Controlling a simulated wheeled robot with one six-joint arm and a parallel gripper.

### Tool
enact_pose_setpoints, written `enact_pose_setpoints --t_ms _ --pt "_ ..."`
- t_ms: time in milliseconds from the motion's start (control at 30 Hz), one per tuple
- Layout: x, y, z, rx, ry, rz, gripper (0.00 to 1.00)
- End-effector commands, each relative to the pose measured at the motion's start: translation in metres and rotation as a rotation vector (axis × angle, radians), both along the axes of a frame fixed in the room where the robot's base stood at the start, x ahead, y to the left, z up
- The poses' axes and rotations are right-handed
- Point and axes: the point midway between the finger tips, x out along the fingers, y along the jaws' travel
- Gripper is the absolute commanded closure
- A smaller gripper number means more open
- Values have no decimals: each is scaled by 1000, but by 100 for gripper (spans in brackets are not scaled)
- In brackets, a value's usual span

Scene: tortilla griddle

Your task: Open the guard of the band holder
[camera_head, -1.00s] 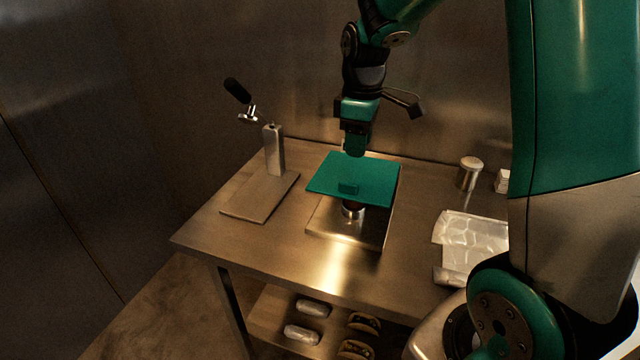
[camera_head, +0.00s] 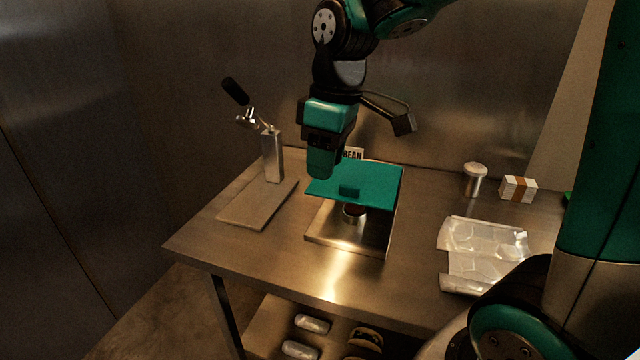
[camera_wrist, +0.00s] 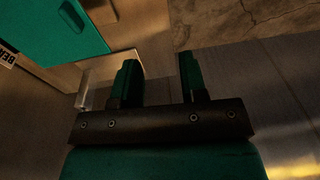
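The band holder's guard is a flat teal plate (camera_head: 375,182) with a small dark teal knob (camera_head: 349,190) on its front edge. It lies roughly level above a metal base plate (camera_head: 325,237) on the table, with a short round metal piece (camera_head: 352,214) beneath it. My gripper (camera_head: 322,168) hangs over the guard's left rear part and hides it; I cannot tell if they touch. In the wrist view my gripper (camera_wrist: 158,78) has its fingers apart with nothing between them. The guard (camera_wrist: 55,30) and its knob (camera_wrist: 71,15) show at upper left, outside the fingers.
A lever press (camera_head: 272,155) on a flat base stands left on the metal table (camera_head: 210,238). A shaker (camera_head: 475,180), a banded white stack (camera_head: 518,188) and a clear wrapped pack (camera_head: 485,243) are at right. A sign reading "BEAN" (camera_head: 353,154) stands behind the guard.

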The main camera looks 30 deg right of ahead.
Motion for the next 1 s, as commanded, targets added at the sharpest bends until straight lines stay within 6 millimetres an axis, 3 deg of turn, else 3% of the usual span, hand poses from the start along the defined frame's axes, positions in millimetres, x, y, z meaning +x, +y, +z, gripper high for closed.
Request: enact_pose_setpoints --t_ms 300,867,1000 --pt "-21 24 -13 37 -3 -3 61" --pt "-22 26 -13 40 -3 -3 61" --pt "-44 47 -16 75 -1 1 61"
